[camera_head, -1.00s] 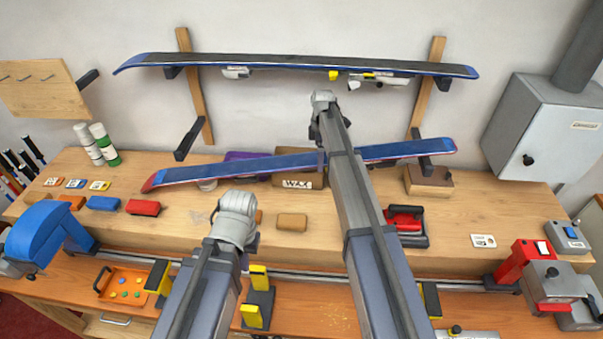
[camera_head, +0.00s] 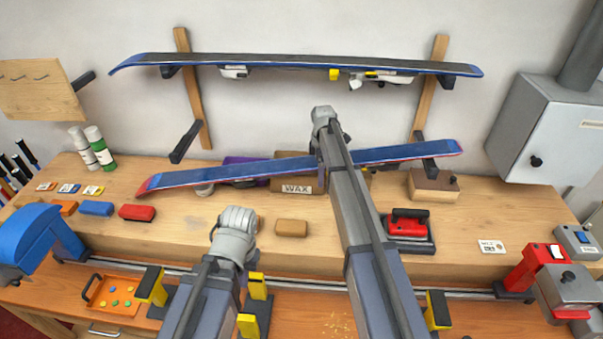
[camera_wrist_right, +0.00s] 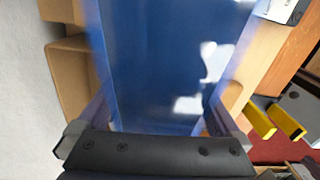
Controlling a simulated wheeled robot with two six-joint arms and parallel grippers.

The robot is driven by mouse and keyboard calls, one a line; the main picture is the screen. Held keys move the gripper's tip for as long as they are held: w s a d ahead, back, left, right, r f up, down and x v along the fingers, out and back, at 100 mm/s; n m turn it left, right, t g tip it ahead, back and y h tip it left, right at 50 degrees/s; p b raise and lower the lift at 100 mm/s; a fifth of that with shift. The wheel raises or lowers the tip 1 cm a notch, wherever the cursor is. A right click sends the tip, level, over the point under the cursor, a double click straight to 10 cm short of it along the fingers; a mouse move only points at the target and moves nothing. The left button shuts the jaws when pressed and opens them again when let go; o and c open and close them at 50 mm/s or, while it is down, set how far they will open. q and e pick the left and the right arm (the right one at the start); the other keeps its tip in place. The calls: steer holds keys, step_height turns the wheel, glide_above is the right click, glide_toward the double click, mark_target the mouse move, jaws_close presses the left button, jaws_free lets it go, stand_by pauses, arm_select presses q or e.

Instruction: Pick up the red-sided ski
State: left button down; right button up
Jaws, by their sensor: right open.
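The red-sided ski (camera_head: 225,174), blue on top with red along its edge and left tip, slants across the middle of the head view, left end lower. My right arm crosses in front of its middle, and the right gripper (camera_wrist_right: 160,112) is mostly hidden there. In the right wrist view the blurred blue ski face (camera_wrist_right: 165,60) lies between its two spread fingers; contact is unclear. My left gripper (camera_head: 235,225) is in front of the bench's middle, below the ski and apart from it; its fingers are not clear.
A second ski (camera_head: 290,62), dark with blue tips, lies on the upper wall brackets. A lower left bracket (camera_head: 185,142) is bare. Behind the slanted ski are a WAX box (camera_head: 298,187) and a purple item.

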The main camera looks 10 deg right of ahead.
steer(key=shift+c, duration=0.2)
steer(key=c, duration=1.4)
steer(key=shift+o, duration=0.2)
steer(key=shift+s+r+p, duration=0.1)
steer(key=shift+r+p, duration=0.4)
step_height(320, 180, up, 6)
steer(key=p, duration=0.6)
steer(key=shift+s+a+r, duration=0.1)
steer(key=shift+s+r, duration=0.05)
steer(key=shift+r, duration=0.1)
steer(key=s+a, duration=0.2)
steer(key=s, duration=0.7)
steer(key=s+a, duration=0.3)
steer(key=s, duration=0.6)
steer(key=shift+s+a+f, duration=0.2)
steer(key=shift+s, duration=0.1)
steer(key=shift+r, duration=0.1)
steer(key=shift+r+p, duration=1.45)
steer(key=shift+p, duration=0.1)
